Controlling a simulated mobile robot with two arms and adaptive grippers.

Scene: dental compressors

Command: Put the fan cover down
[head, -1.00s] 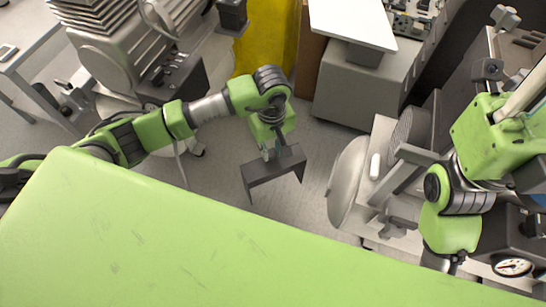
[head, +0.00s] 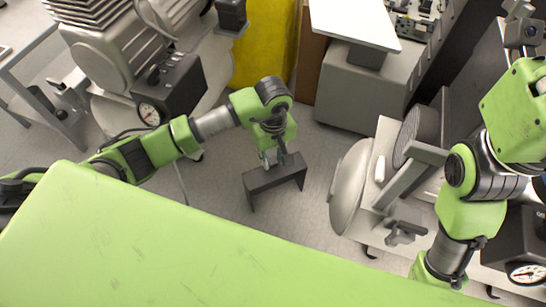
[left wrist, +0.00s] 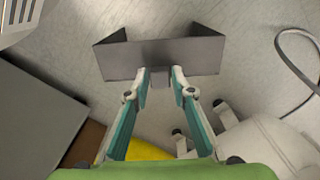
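The fan cover (head: 275,178) is a dark grey, bent sheet piece with a flange at each end. It hangs at my left gripper (head: 272,157), over the floor between the compressors. In the left wrist view the cover (left wrist: 160,58) lies across the fingertips of my left gripper (left wrist: 164,76). A small tab of it sits between the two fingers, which are closed in on it. My right arm reaches down at the right of the head view, and its gripper is outside the picture.
A compressor with a round, pale end (head: 350,187) stands to the right of the cover. Another finned compressor (head: 135,45) is at the left. A green surface (head: 180,245) fills the foreground. A grey cabinet (head: 362,95) stands behind. Bare floor (head: 315,150) surrounds the cover.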

